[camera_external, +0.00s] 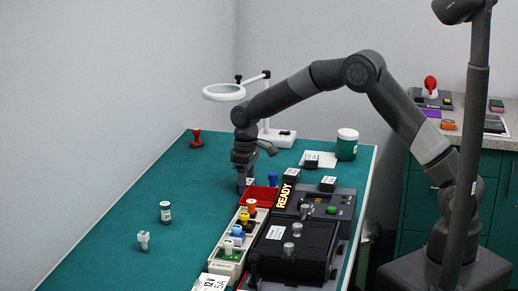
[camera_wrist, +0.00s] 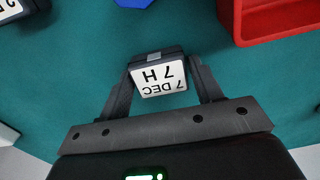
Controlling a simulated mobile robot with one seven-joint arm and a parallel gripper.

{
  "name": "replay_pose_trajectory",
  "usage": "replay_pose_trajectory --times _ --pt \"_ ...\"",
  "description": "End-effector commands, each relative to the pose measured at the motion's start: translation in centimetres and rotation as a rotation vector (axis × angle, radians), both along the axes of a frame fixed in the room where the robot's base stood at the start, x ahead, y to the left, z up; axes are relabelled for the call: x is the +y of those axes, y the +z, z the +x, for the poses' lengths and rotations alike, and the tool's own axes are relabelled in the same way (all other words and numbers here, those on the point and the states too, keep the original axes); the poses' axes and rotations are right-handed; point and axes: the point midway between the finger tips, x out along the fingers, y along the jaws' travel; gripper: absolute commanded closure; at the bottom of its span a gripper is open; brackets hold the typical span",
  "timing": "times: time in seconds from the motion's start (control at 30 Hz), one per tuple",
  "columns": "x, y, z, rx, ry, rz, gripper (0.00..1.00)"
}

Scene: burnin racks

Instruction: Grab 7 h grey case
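The grey case (camera_wrist: 157,75) is small and dark, with a white label reading "7 DEC 7 H", upside down in the wrist view. It sits between the two fingers of my gripper (camera_wrist: 160,68). The fingertips are close along its two sides, and whether they press on it is not clear. In the external view my gripper (camera_external: 246,183) points down at the table just left of the red tray, and the case is mostly hidden there by the fingers.
The red tray (camera_wrist: 245,28) is close at upper right in the wrist view. A blue object (camera_wrist: 133,2) and another labelled dark case (camera_wrist: 14,8) lie beyond. The rack with coloured pegs (camera_external: 230,253) and black READY machine (camera_external: 290,243) stand in front. The green table left of my gripper is mostly clear.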

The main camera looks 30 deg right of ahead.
Motion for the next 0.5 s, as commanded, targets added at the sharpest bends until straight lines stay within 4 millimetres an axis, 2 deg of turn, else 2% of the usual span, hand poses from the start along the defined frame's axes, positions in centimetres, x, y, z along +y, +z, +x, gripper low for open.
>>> replay_pose_trajectory --times 0.07,0.37,0.5 --pt "0.0 0.02 0.0 0.0 0.0 0.0 0.47" --pt "-0.01 0.02 0.01 0.0 0.0 0.0 0.72" --pt "0.0 0.04 0.01 0.0 0.0 0.0 0.73"
